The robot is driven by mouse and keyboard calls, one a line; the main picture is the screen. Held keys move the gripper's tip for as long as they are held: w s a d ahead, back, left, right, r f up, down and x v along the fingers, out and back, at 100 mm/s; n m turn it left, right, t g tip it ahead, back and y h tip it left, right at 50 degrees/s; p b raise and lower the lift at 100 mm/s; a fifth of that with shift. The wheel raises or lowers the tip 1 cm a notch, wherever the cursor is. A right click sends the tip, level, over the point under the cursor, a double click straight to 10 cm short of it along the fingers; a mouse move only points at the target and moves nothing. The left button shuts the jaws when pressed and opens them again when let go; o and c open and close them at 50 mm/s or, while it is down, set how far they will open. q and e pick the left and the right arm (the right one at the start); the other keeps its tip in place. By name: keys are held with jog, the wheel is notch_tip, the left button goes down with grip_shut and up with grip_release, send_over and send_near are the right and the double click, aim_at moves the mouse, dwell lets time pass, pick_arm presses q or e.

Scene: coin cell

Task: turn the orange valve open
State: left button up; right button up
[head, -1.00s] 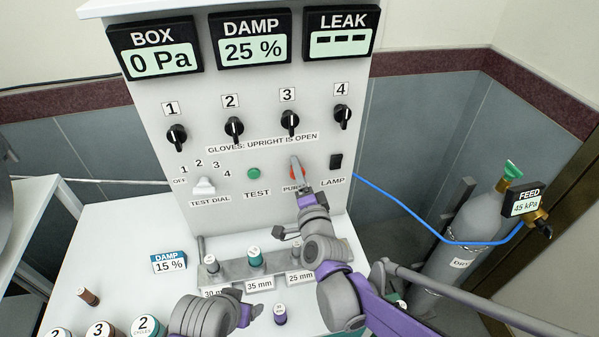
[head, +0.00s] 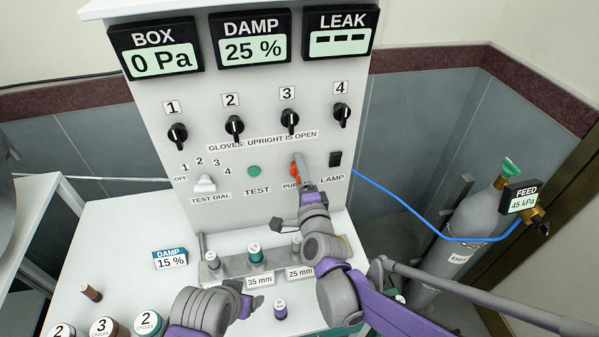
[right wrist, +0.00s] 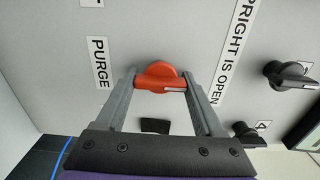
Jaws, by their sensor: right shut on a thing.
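The orange valve (head: 294,170) is on the front panel by the PURGE label, partly hidden in the head view by my right gripper (head: 305,158). In the right wrist view the valve (right wrist: 158,74) sits between the two fingertips of that gripper (right wrist: 161,85), which is shut on it. A white mark shows at the right end of its handle, toward the same side as the marks on the black knobs. My left gripper (head: 244,306) is low in the head view, apart from the panel; its jaws are not clear.
Black knobs (head: 289,119) sit above the valve. The green TEST button (head: 254,171) and black LAMP switch (head: 335,159) flank it. Below, a rack (head: 225,274) of small cylinders stands on the white bench. The BOX display (head: 157,48) reads 0 Pa; FEED (head: 523,198) reads 45 kPa.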

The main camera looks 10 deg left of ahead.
jog(key=o, duration=1.4)
jog(key=b+v, duration=0.1)
jog(key=v, duration=0.9)
jog(key=shift+s+d, duration=0.15)
jog(key=shift+s, duration=0.25)
